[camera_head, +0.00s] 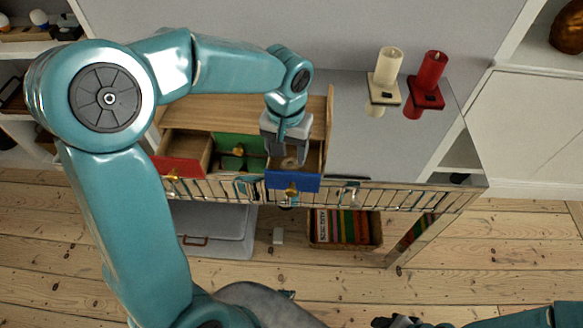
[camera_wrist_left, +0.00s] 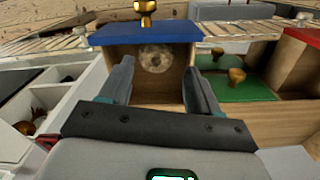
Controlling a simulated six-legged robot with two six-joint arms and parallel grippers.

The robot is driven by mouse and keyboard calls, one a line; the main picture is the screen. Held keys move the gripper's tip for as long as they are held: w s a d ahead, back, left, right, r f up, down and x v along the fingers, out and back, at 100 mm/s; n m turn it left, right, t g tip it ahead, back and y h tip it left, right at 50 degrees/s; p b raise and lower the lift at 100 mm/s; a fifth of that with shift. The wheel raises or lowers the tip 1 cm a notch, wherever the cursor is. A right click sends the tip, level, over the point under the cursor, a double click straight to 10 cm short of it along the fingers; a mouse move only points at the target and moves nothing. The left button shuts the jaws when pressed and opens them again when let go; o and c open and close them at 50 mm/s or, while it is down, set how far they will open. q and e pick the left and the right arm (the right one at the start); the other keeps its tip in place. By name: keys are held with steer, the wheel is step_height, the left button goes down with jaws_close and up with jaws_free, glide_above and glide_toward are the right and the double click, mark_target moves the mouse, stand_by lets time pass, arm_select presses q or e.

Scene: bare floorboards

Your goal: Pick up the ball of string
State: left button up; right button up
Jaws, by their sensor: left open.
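The ball of string (camera_head: 290,162) is a pale tan roll inside the open blue-fronted drawer (camera_head: 292,182) of a small wooden drawer box. In the left wrist view the ball of string (camera_wrist_left: 155,58) sits against the inside of the blue front (camera_wrist_left: 146,32). My left gripper (camera_head: 285,155) reaches down into this drawer from above. In the left wrist view my left gripper (camera_wrist_left: 158,70) is open, with the ball showing between and beyond its fingertips. I cannot tell whether they touch it. A dark part at the head view's bottom edge seems to be my right gripper (camera_head: 400,321), mostly cut off.
Beside the blue drawer are a green drawer (camera_head: 238,150) and an open red drawer (camera_head: 178,165). A cream candle (camera_head: 389,65) and a red candle (camera_head: 431,70) stand on the shiny table at right. A book basket (camera_head: 345,228) is below.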

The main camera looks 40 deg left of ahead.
mark_target(289, 166)
arm_select(q)
steer(key=shift+w+d+f, duration=0.15)
steer(key=shift+f, duration=0.7)
step_height(289, 166, down, 5)
steer(key=shift+w+f, duration=0.1)
steer(key=shift+w, duration=0.05)
steer(key=c, duration=0.7)
